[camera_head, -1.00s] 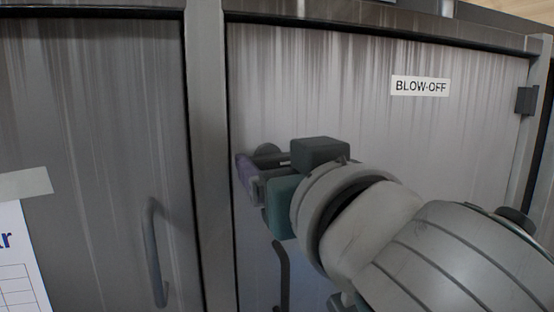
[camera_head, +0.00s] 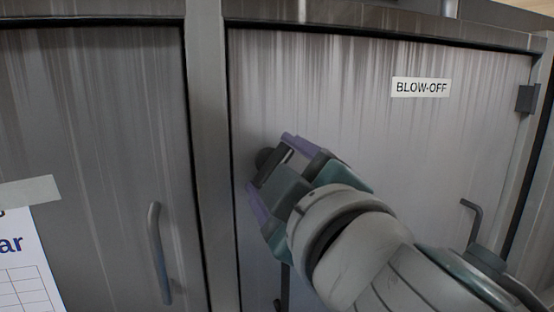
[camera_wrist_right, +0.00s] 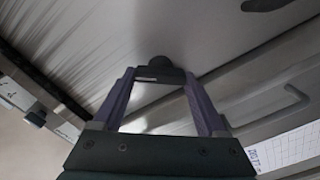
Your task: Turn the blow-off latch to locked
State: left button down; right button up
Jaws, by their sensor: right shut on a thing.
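The blow-off latch (camera_head: 271,166) is a dark short bar on a round pivot, near the left edge of the grey door with the BLOW-OFF label (camera_head: 421,87). My right gripper (camera_head: 274,172) is shut on the latch, with one purple finger above and one below it. The bar sits tilted between the fingers. In the right wrist view the latch (camera_wrist_right: 160,74) spans between the two fingertips (camera_wrist_right: 159,80), its round pivot just beyond. The gripper hides part of the latch. My left gripper is out of view.
A left door with a grey bar handle (camera_head: 159,253) stands beside a metal post (camera_head: 208,150). A paper sheet (camera_head: 22,262) is taped at the far left. A dark handle (camera_head: 285,287) is partly hidden below my right gripper. A hinge (camera_head: 527,98) is at the right.

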jog(key=shift+f+n+p, duration=0.1)
jog(key=shift+n+p, duration=0.75)
jog(key=shift+n, duration=2.85)
jog(key=o, duration=1.1)
jog(key=shift+s, duration=0.15)
jog(key=b+v, duration=0.1)
jog(key=v, duration=0.8)
jog(key=shift+s+d, duration=0.15)
jog(key=shift+s, duration=0.15)
